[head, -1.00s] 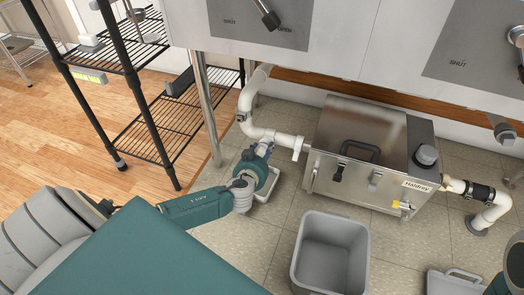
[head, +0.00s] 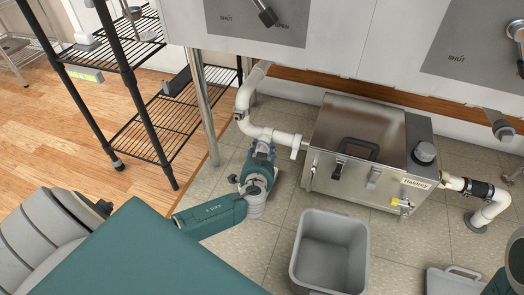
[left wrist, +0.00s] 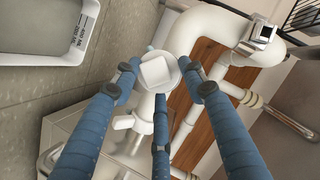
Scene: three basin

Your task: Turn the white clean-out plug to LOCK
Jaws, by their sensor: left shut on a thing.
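The white clean-out plug (left wrist: 157,73) shows in the left wrist view as a square white head on a round white fitting. The blue fingers of my left gripper (left wrist: 160,88) are closed around it. In the head view my left gripper (head: 262,150) is at the white pipe (head: 272,133), left of the steel box, and hides the plug. I cannot read any LOCK mark. My right gripper does not show.
The steel box (head: 345,185) stands right of the plug, with a grey bin (head: 331,250) in front of it. A black wire rack (head: 160,120) and a steel leg (head: 205,110) stand at the left. The cabinet (head: 340,30) overhangs the pipes.

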